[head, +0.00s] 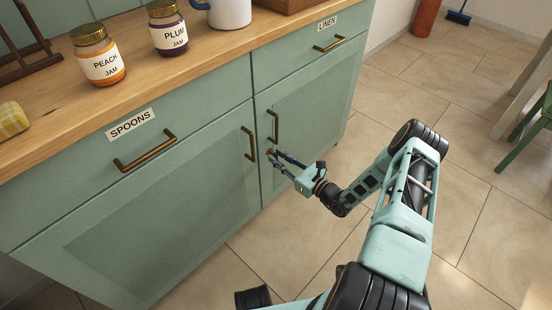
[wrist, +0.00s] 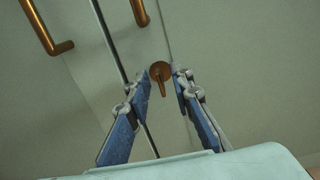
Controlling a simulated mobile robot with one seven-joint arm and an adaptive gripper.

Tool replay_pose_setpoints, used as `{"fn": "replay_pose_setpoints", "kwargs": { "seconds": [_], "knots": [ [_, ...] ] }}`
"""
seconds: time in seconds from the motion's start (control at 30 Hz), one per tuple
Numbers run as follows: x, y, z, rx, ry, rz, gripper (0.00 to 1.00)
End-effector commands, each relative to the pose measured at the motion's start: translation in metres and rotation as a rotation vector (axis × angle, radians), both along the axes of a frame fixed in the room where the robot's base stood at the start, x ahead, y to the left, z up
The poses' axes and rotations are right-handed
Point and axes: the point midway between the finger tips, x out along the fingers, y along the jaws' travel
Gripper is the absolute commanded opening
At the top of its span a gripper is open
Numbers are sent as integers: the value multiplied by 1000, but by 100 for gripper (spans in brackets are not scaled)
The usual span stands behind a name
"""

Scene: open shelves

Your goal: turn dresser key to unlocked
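The dresser (head: 215,160) is green, with two lower doors. A small brass key (wrist: 162,85) sits in a round brass plate on a door, close to the gap between the doors. In the wrist view its bow points down and tilts slightly. My gripper (wrist: 161,79) is open. Its two blue-padded fingers stand left and right of the key, with a gap showing on both sides. I cannot tell how deep the key is between the tips. In the head view, my gripper (head: 279,158) reaches the right door below its handle and largely hides the key.
Brass door handles (head: 250,144) (head: 273,126) rise just above the lock. Drawers labelled SPOONS (head: 131,124) and LINEN (head: 327,23) lie above the doors. Jars of peach jam (head: 100,62) and plum jam (head: 172,30) stand on the wooden top. The tiled floor (head: 430,80) behind my arm is clear.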

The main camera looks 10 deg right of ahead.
Motion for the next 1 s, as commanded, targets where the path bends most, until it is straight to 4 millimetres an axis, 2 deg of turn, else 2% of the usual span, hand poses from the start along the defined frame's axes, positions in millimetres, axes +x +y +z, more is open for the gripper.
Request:
{"fn": "replay_pose_setpoints", "kwargs": {
  "seconds": [0.17, 0.43, 0.47, 0.63, 1.0],
  "knots": [
    [10, 8, 0, 0, 0, 1, 21],
    [12, 9, 0, 0, 0, 0, 21],
    [12, 9, 0, 0, 0, 0, 20],
    [12, 9, 0, 0, 0, 1, 1],
    [11, 9, 0, -7, -5, 1, 0]
  ]
}}
